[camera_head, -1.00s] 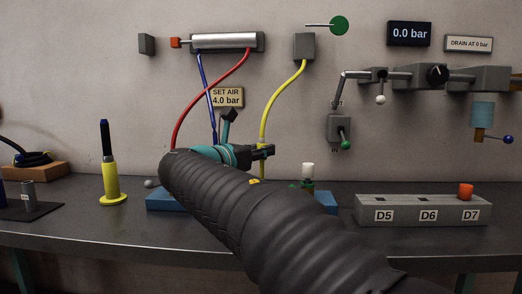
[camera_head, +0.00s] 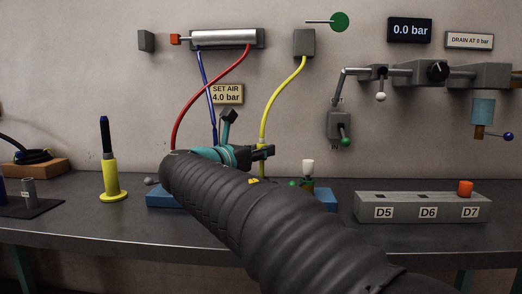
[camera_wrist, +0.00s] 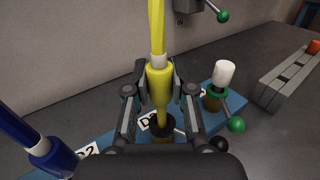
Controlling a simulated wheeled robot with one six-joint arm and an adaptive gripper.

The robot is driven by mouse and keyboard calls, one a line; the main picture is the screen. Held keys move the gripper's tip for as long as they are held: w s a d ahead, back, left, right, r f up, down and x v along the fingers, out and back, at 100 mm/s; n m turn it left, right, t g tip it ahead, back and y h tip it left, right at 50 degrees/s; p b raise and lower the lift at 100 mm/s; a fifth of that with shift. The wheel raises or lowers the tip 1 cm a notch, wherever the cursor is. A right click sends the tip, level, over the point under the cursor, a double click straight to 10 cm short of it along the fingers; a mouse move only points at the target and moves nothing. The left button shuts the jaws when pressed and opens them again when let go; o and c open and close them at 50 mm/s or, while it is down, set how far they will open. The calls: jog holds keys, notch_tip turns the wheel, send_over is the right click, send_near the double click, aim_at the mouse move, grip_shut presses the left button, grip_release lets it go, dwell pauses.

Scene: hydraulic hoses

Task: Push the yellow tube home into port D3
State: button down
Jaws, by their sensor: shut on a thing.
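The yellow tube (camera_head: 267,102) hangs from a grey wall box and runs down to my gripper (camera_head: 266,152). In the wrist view, my gripper (camera_wrist: 160,92) is shut on the yellow tube's end fitting (camera_wrist: 158,84), with one finger on each side. The fitting's lower tip is at the dark round opening of a port (camera_wrist: 163,127) on the blue block (camera_wrist: 100,142). How deep the tip sits in the port cannot be told. In the head view my arm hides most of the block.
A blue tube (camera_wrist: 48,155) stands at the D2 label, left of my gripper. A white-capped port with a green-knobbed lever (camera_wrist: 222,80) stands close on the right. The grey D5–D7 block (camera_head: 423,208) is further right. A yellow-and-black upright tool (camera_head: 110,170) stands at left.

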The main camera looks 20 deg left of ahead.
jog(key=shift+f+b, duration=0.7)
jog(key=shift+f, duration=0.8)
jog(key=c, duration=0.9)
grip_release()
jog(key=shift+s, duration=0.1)
jog(key=v, duration=1.1)
jog(key=shift+s+a, duration=0.15)
jog(key=shift+s, duration=0.25)
